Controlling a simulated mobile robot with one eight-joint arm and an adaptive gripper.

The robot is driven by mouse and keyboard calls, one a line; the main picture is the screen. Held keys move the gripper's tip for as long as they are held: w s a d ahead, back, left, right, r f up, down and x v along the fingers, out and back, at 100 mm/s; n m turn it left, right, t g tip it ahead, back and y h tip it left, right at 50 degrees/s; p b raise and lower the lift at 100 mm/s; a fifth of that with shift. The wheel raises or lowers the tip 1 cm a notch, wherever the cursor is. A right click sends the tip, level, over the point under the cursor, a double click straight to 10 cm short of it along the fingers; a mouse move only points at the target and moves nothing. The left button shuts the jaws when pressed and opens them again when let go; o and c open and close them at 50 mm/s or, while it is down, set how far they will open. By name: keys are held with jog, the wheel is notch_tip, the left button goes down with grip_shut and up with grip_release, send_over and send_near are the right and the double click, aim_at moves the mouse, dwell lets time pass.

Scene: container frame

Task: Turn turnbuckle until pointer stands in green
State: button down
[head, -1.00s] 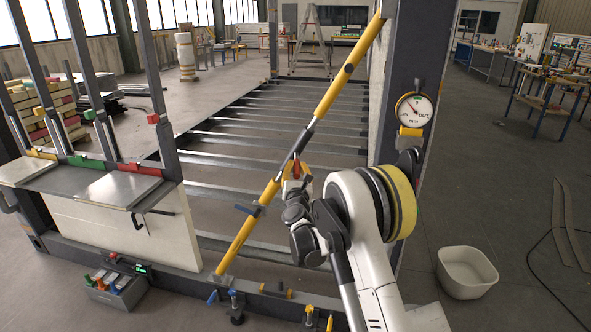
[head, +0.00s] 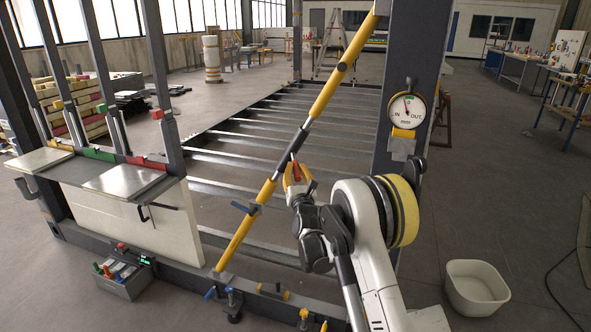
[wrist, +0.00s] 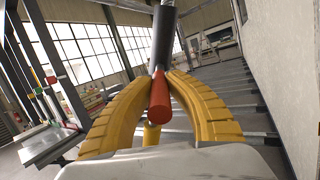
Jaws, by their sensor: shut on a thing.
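The turnbuckle is a yellow diagonal brace (head: 325,97) with a dark sleeve (head: 298,143) in its middle, rising from the lower frame beam to the dark upright. A red handle (wrist: 160,106) projects from the sleeve toward the wrist camera. My gripper (head: 293,176) is at the sleeve, its yellow fingers closed around the red handle; the wrist view shows one finger on each side of it. The round dial gauge (head: 408,111) hangs on the upright, marked IN at left and OUT at right. Its pointer stands slightly left of straight up; the green band is too small to place surely against it.
A white panel (head: 130,225) with metal shelves stands in the frame at left. A grey tool box (head: 124,279) sits at its foot. A white tub (head: 476,288) is on the floor at right. Dark upright (head: 421,60) is close behind my arm.

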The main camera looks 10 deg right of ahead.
aim_at(299, 182)
jog(key=c, duration=1.3)
grip_release()
jog(key=shift+d, duration=0.1)
jog(key=v, duration=1.2)
jog(key=shift+r, duration=0.1)
